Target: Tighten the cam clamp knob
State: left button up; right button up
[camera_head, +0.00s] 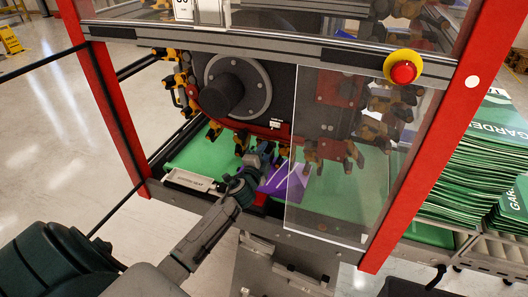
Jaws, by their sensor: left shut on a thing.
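My left gripper (262,155) reaches through the machine's open front, at the lower edge of the dark rotary unit (283,85). It is shut on a small dark part among the orange-and-black conveyor grippers (283,148); this looks like the cam clamp knob, but the jaws mostly hide it. Several more such grippers hang around the unit's rim, some seen through the clear panel. My right gripper is not in view.
A clear panel (325,210) covers the opening just right of my left gripper. Red frame posts (105,120) flank the opening. A purple sheet (276,180) lies by the gripper over the green belt (205,160). A red stop button (403,72) sits upper right. Green bags (480,150) are stacked right.

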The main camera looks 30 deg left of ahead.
pick_arm(q)
jog(key=shift+m+p, duration=0.35)
jog(key=shift+m, duration=0.95)
jog(key=o, duration=1)
jog(key=shift+s+d+f, duration=0.15)
jog(key=shift+s, duration=0.45)
jog(key=b+v, duration=0.3)
jog(key=v, duration=0.6)
jog(key=shift+s, duration=0.35)
